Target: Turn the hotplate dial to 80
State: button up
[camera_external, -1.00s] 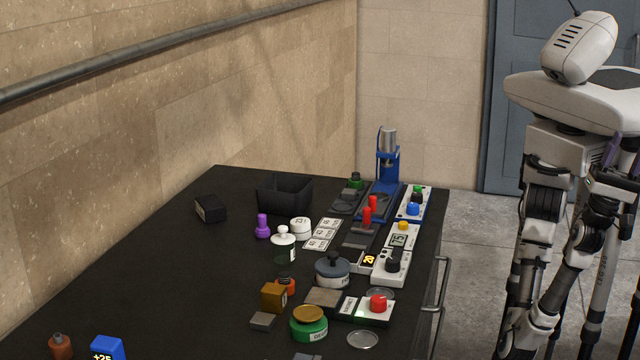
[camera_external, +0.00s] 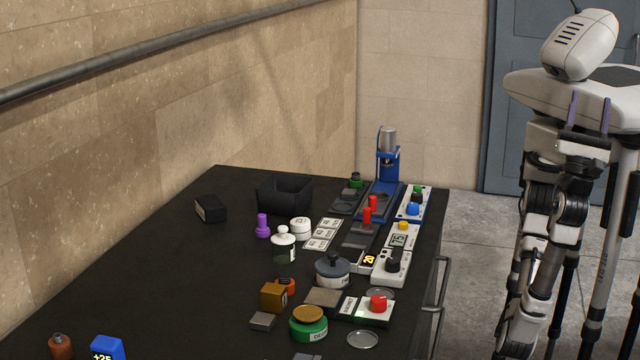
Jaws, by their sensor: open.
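A white control box (camera_external: 388,275) with a black dial (camera_external: 393,259) stands near the table's right edge. Next to it is a small display (camera_external: 369,260) lit with an orange 20. I take this as the hotplate control; the dial's mark is too small to read. My gripper (camera_external: 590,101) is at the far right, in front of my torso and well away from the table. Its two purple fingers point up, spread apart, with nothing seen between them.
A white box with a red knob (camera_external: 378,302) stands in front of the dial box, a lidded grey pot (camera_external: 333,269) to its left. Behind it are a unit reading 75 (camera_external: 398,239) and a blue press (camera_external: 388,165). The table's left part is mostly clear.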

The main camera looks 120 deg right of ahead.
jog(key=w+d+r+n+t+h, duration=0.1)
jog(key=w+d+n+t+h, duration=0.1)
jog(key=d+n+t, duration=0.4)
jog(key=w+d+r+n+t+h+p, duration=0.1)
jog(key=d+r+n+t+h, duration=0.15)
jog(key=d+n+t, duration=0.35)
jog(key=w+d+r+n+t+h, duration=0.1)
jog(key=w+d+n+t+h, duration=0.1)
jog(key=d+n+t, duration=0.45)
jog(key=w+d+f+n+t+y+p, duration=0.1)
jog(key=w+d+f+n+t+y, duration=0.2)
jog(key=d, duration=0.6)
jog(key=w+d+f+n+t+y, duration=0.2)
jog(key=w+d+f+n+y, duration=0.15)
jog(key=d+f, duration=0.35)
jog(key=n+t+y+p, duration=0.2)
jog(key=n+t+y, duration=0.3)
jog(key=n+y, duration=0.85)
send_near(392, 260)
jog(key=f+p, duration=0.1)
jog(key=f, duration=0.2)
jog(key=f+m+y+p, duration=0.1)
jog(key=f, duration=0.1)
jog(key=d+f+m+p, duration=0.1)
jog(key=f, duration=0.2)
jog(key=shift+s+d+f+y, duration=0.1)
jog(key=shift+f+y, duration=0.25)
